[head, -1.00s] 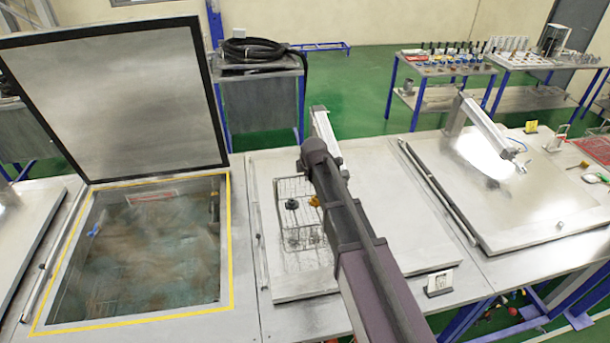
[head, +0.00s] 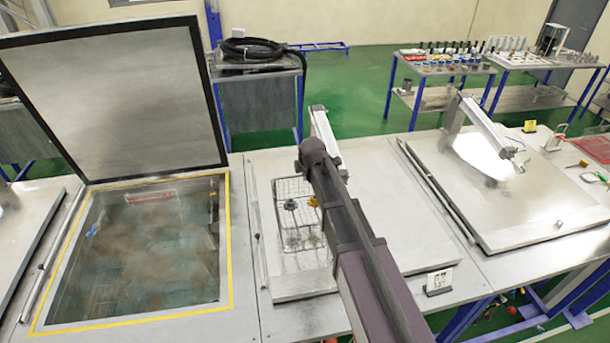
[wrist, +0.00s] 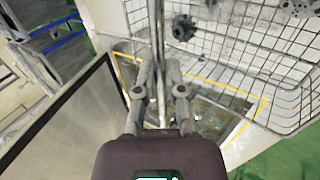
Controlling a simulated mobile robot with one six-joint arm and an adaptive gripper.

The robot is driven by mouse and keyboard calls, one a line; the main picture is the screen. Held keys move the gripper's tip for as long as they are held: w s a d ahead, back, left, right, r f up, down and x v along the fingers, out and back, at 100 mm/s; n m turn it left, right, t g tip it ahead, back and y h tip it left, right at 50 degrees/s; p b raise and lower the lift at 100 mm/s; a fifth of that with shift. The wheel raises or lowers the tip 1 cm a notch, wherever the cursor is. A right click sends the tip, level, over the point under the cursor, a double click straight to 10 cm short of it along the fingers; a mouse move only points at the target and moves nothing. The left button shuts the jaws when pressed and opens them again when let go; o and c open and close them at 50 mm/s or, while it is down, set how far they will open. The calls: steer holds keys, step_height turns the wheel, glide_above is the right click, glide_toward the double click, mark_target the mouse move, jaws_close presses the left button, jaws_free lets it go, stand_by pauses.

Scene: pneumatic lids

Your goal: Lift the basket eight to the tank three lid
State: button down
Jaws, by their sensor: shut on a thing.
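A wire basket (head: 290,200) with dark and orange parts in it shows left of my arm, in front of the middle closed lid (head: 385,200). I cannot tell whether it touches the lid. In the wrist view the basket (wrist: 235,70) fills the upper right, with a dark knobbed part (wrist: 184,28) inside. My gripper (wrist: 158,95) is shut on a thin upright bar of the basket. My arm hides the gripper in the head view. Which tank is three cannot be read.
The left tank (head: 232,240) is open, with a yellow border, murky liquid and a raised lid (head: 115,95). A closed lid with an arm-like strut (head: 490,130) lies on the right. A small sign (head: 439,282) stands at the front edge. Benches stand behind.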

steer(key=shift+t, duration=0.9)
steer(key=shift+s+f+b, duration=0.1)
steer(key=shift+f+b, duration=2.2)
steer(key=shift+b, duration=0.75)
steer(key=shift+f, duration=0.25)
steer(key=shift+f+b, duration=2.35)
steer(key=shift+b, duration=0.3)
steer(key=shift+f+b, duration=0.65)
steer(key=shift+f, duration=0.05)
steer(key=shift+s+d+f+b, duration=0.1)
steer(key=shift+s+f+b, duration=0.2)
steer(key=shift+f+b, duration=0.4)
